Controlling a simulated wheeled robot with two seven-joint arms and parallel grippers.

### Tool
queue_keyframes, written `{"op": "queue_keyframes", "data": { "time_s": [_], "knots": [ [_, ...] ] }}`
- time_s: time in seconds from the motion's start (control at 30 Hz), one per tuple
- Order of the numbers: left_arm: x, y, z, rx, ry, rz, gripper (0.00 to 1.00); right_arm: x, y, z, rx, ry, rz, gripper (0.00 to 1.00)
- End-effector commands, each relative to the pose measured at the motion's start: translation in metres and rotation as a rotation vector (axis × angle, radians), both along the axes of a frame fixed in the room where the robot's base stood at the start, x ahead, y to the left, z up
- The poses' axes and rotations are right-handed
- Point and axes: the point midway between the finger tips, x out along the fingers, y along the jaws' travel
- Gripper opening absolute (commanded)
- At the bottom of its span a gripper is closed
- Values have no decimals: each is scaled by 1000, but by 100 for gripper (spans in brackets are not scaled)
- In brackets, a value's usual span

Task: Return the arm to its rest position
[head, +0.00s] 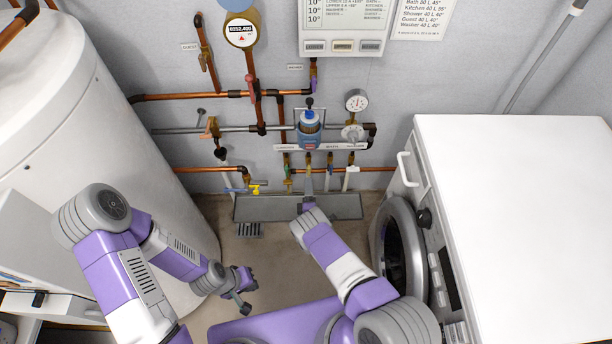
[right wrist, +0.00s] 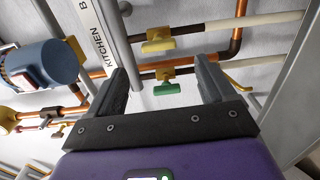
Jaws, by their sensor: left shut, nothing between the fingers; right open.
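My right arm (head: 330,250) reaches forward from the bottom of the head view to the pipework on the back wall. My right gripper (head: 308,192) is open below the label strip; its fingertips are small and partly hidden there. In the right wrist view its two fingers (right wrist: 166,82) stand apart. A green valve handle (right wrist: 167,88) shows in the gap between them, and I cannot tell how near it is. A yellow valve handle (right wrist: 158,46) lies just beyond. My left gripper (head: 246,298) is shut and empty, low over the floor beside the white tank.
A blue pump (head: 309,125) sits above the label strip (head: 322,147). A grey trough (head: 345,207) lies below the pipes. A white washer (head: 520,190) stands close on the right, a white tank (head: 75,120) on the left. The floor between them is partly clear.

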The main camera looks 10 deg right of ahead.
Motion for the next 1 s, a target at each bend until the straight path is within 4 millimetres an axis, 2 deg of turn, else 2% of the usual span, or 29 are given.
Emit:
{"op": "queue_keyframes", "data": {
  "time_s": [0.27,0.37,0.47,0.6,0.7,0.87,1.0],
  "knots": [
    [0,0,1,0,0,0,0,0,-2,0,10,7,-4,83],
    [0,0,4,0,0,0,0,-2,-14,-1,75,55,-31,83],
    [0,0,10,0,0,0,0,-13,-35,-5,233,156,-96,83],
    [0,0,21,0,0,0,0,-49,-54,-10,575,347,-240,83],
    [0,0,29,0,0,0,0,-86,-51,-6,836,477,-359,83],
    [0,0,40,0,0,0,0,-154,-21,23,1228,677,-566,83],
    [0,0,50,0,0,0,0,-219,16,69,1509,857,-760,83]
  ]
}}
